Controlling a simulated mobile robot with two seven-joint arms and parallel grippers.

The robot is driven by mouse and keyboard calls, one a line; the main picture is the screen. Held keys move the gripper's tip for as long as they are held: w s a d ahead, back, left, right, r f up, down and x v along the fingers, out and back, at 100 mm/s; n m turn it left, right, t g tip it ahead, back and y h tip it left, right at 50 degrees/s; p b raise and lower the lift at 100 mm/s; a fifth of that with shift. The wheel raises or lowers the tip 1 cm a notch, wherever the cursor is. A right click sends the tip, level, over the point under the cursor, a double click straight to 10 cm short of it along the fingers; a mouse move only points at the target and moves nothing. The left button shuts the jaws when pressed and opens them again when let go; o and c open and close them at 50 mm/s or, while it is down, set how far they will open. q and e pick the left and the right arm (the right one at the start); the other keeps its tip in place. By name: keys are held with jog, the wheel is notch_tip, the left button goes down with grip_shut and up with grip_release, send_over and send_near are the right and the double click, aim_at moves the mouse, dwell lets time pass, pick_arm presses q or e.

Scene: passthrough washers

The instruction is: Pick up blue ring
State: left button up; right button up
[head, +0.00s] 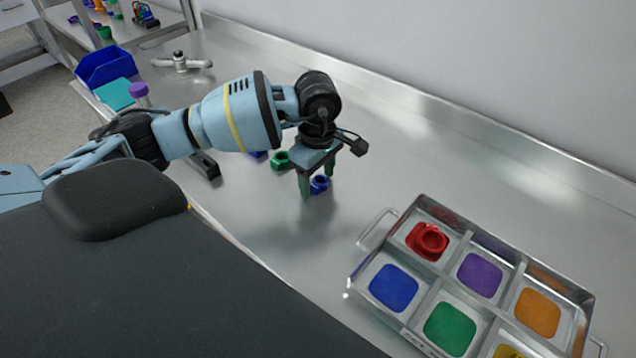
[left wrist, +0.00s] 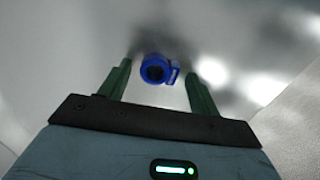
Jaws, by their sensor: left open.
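The blue ring (head: 319,184) lies on the steel counter below my left gripper (head: 318,183). In the left wrist view the blue ring (left wrist: 158,70) shows between and slightly beyond the two green fingertips, with a small handle-like tab on its right. My left gripper (left wrist: 158,75) is open and empty, pointing down, with a finger on each side of the ring. I cannot tell whether either finger touches it. My right gripper is in neither view.
A green ring (head: 280,159) lies just left of the gripper, with another blue piece (head: 258,154) partly hidden by my arm. A metal tray (head: 416,204) with coloured compartments stands at right, a red ring (head: 428,241) in one. A faucet (head: 181,62) stands at the back left.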

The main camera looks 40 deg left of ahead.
pick_arm(q)
jog(key=c, duration=1)
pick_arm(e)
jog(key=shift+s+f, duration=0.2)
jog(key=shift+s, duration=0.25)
pick_arm(q)
jog(key=shift+r, duration=0.5)
notch_tip(320, 180, up, 2)
jog(key=shift+w+r, duration=0.1)
jog(key=shift+r, duration=0.05)
jog(key=s+d, duration=0.1)
jog(key=s, duration=0.3)
jog(key=s+r+b, duration=0.1)
jog(key=s, duration=0.4)
jog(key=s+d, duration=0.1)
jog(key=s, duration=0.4)
jog(key=shift+s+d+r, duration=0.15)
jog(key=shift+d+r, duration=0.1)
jog(key=shift+d, duration=0.1)
jog(key=shift+s+d+r, duration=0.1)
jog(key=shift+s+d, duration=0.05)
jog(key=shift+s, duration=0.65)
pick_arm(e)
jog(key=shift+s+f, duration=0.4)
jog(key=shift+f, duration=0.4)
